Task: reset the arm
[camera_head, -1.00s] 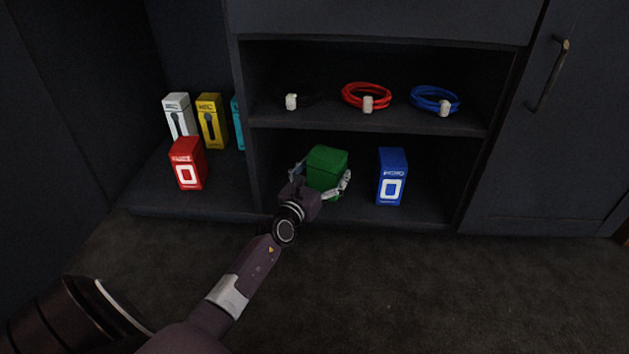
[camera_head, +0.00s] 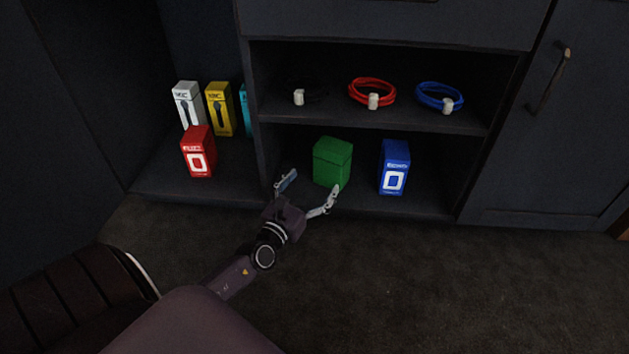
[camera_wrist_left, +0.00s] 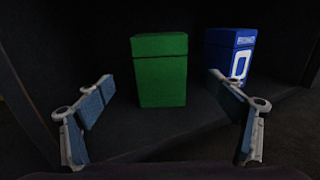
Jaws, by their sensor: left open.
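My left gripper (camera_head: 307,192) is open and empty at the front of the lower shelf. A green box (camera_head: 332,162) stands upright on that shelf just beyond the fingertips, apart from them. In the left wrist view the green box (camera_wrist_left: 160,70) stands ahead, between the two spread fingers (camera_wrist_left: 164,98) in the picture. My right gripper does not show in either view.
A blue box (camera_head: 395,167) stands right of the green one. Red (camera_head: 372,92), blue (camera_head: 438,97) and black cable coils lie on the upper shelf (camera_head: 420,126). A red box (camera_head: 198,152) and several others stand left of the divider (camera_head: 262,150). The floor in front is clear.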

